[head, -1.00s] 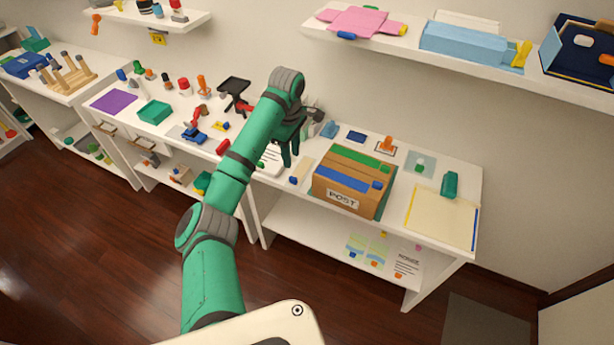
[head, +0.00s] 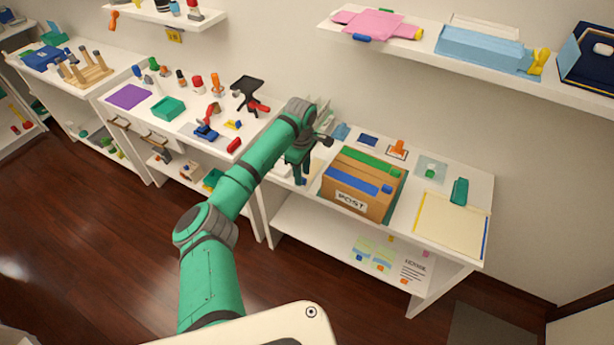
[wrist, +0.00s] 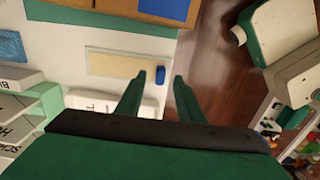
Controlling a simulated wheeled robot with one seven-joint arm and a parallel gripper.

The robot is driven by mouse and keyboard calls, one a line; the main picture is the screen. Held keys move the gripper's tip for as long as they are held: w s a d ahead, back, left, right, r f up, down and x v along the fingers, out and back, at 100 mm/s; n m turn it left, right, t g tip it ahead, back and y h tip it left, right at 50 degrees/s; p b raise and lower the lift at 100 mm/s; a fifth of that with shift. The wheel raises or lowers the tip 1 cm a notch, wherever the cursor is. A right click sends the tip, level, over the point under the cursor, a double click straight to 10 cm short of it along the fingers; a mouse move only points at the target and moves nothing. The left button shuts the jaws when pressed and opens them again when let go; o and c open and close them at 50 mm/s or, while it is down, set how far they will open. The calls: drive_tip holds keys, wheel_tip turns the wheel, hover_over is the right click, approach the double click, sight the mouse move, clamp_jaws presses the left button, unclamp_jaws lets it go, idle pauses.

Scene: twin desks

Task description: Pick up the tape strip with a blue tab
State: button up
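The tape strip (wrist: 120,65) is pale cream with a small blue tab (wrist: 160,75) at its right end in the wrist view. It lies flat on the white desk. In the head view the strip (head: 315,169) lies just left of the brown post box and is partly hidden by my gripper (head: 301,180). In the wrist view my gripper (wrist: 154,82) is open and empty, its two green fingers spread, with the blue tab showing between and just beyond the fingertips. I cannot tell the exact height above the desk.
The cardboard box marked POST (head: 378,178), with green and blue strips on top, stands close to the right of the strip. A white paper or block (wrist: 105,101) lies near the fingers. The desk's front edge is close by the tab.

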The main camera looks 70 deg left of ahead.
drive_tip(key=shift+f, duration=0.5)
clamp_jaws()
